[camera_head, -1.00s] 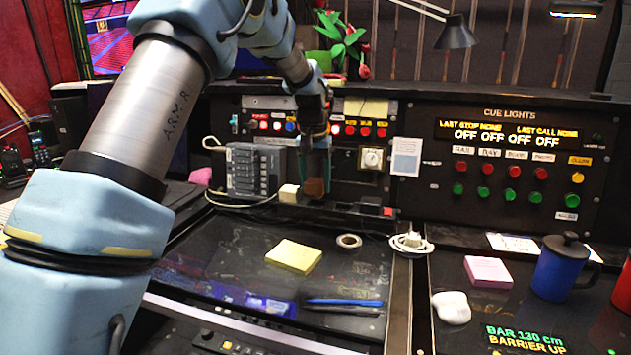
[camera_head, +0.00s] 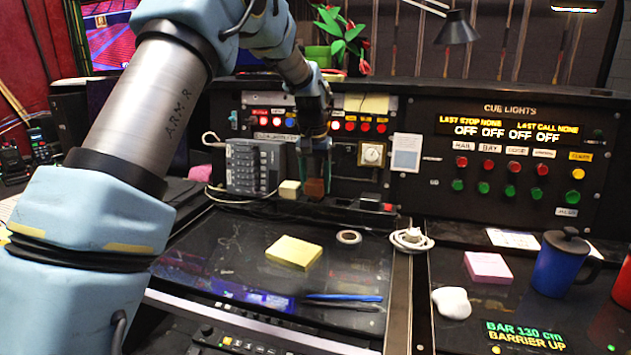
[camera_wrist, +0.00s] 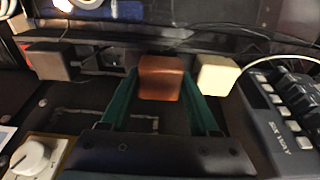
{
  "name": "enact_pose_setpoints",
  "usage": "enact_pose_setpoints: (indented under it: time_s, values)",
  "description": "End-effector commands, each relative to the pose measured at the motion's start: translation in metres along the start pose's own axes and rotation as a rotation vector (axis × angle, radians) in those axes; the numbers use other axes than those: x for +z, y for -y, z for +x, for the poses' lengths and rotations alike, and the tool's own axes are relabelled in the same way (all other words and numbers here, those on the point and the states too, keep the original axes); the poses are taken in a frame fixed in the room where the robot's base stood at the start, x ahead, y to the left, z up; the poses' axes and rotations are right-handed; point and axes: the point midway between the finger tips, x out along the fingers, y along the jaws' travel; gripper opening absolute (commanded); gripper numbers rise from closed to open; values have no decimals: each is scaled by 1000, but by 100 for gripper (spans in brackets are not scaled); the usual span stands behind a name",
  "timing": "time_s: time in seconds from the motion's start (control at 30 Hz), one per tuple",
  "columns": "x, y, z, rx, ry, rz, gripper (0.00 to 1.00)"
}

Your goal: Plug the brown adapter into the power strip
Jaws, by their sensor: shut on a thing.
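The brown adapter (camera_head: 314,188) is a small block at the back ledge, between the green fingers of my gripper (camera_head: 315,180). In the wrist view, my gripper (camera_wrist: 163,82) is shut on the brown adapter (camera_wrist: 163,78), one finger on each side. The dark power strip (camera_head: 343,207) runs along the ledge below and beside it. A cream adapter (camera_head: 290,189) stands close to the left of the brown one; it also shows in the wrist view (camera_wrist: 218,76). The brown adapter's underside is hidden, so I cannot tell whether it is seated in a socket.
A dark adapter (camera_wrist: 50,61) stands on the other side of the brown one in the wrist view. A grey switch box (camera_head: 252,167) with a pale cable is left of the strip. A yellow note pad (camera_head: 293,252), tape roll (camera_head: 348,237) and pens (camera_head: 343,298) lie in front.

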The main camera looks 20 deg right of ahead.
Motion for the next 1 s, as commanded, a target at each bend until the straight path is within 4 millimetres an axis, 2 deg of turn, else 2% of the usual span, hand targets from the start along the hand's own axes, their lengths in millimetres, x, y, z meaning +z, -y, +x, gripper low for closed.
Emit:
enact_pose_setpoints:
  time_s: [0.5, 0.83, 0.87, 1.0]
  values:
    - [2, 0, 15, 0, -1, 0, 0]
    - [2, 0, 16, 0, -1, 0, 0]
    - [2, 0, 16, 0, -1, 0, 64]
    - [2, 0, 16, 0, -1, 0, 80]
